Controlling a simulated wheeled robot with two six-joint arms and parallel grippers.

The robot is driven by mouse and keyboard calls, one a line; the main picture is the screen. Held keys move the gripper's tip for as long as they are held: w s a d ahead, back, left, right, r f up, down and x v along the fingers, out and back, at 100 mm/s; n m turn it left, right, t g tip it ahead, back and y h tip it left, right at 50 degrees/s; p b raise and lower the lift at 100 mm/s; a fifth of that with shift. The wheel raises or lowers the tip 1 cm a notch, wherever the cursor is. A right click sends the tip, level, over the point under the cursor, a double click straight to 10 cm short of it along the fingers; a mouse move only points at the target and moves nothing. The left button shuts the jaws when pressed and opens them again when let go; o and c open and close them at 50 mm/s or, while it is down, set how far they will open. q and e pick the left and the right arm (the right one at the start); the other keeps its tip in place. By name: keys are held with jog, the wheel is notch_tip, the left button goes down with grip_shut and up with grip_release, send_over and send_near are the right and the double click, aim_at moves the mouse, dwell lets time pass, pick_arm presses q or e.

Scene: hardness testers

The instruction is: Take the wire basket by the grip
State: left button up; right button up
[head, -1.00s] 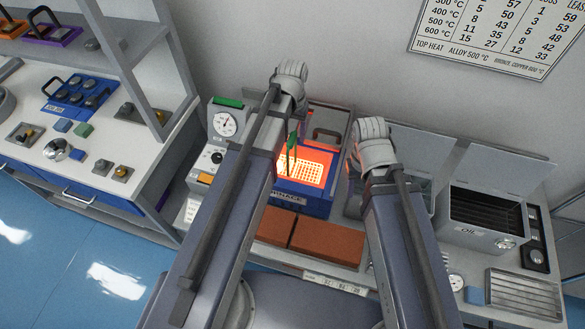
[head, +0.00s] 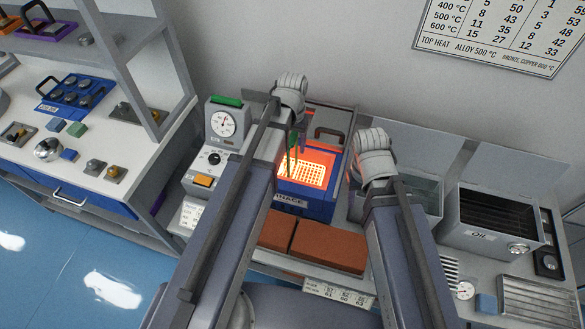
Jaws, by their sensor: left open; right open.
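The wire basket (head: 312,174) is a glowing grid inside the open blue furnace (head: 300,205), lit orange. My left gripper (head: 290,167) points down over the left side of the furnace opening. Its dark fingers are open and show against the glow. A small green piece (head: 294,138) shows beside the fingers; I cannot tell whether it is the basket's grip, nor whether the fingers are around it. My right arm stands to the right of the furnace, and its forearm and wrist hide the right gripper.
A dial gauge unit (head: 223,124) stands left of the furnace. Red-brown bricks (head: 330,246) lie in front. A dark handle (head: 327,133) is at the furnace's back. To the right are a tank with a raised lid and the OIL tank (head: 480,236).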

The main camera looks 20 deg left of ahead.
pick_arm(q)
grip_shut()
dwell(0.3)
dwell(1.0)
